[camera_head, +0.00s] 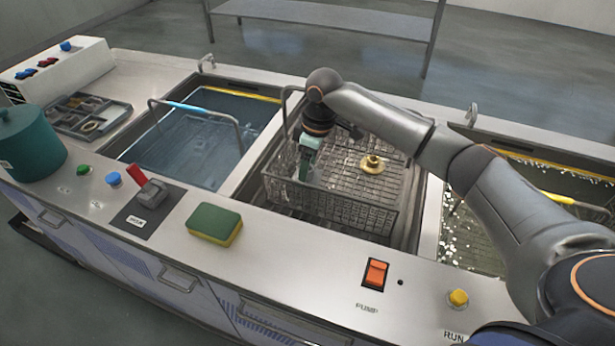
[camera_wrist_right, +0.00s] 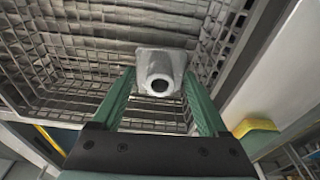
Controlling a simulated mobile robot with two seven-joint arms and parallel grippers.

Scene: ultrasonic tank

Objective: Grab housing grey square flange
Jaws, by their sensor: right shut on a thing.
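The grey housing with a square flange (camera_wrist_right: 172,60) shows in the right wrist view, its round bore facing the camera. My right gripper (camera_wrist_right: 160,84) is shut on it, with one green finger on each side. In the head view my right gripper (camera_head: 304,172) points down inside the wire basket (camera_head: 345,211), near its left wall. The housing cannot be made out there, hidden by the gripper and basket mesh. My left gripper is not in view.
A brass flanged part (camera_head: 372,164) stands in the same basket, right of my gripper. A water tank (camera_head: 190,150) with a blue-handled basket lies left, another tank (camera_head: 480,235) right. A sponge (camera_head: 214,224), switches and a teal pot (camera_head: 28,145) stand on the counter.

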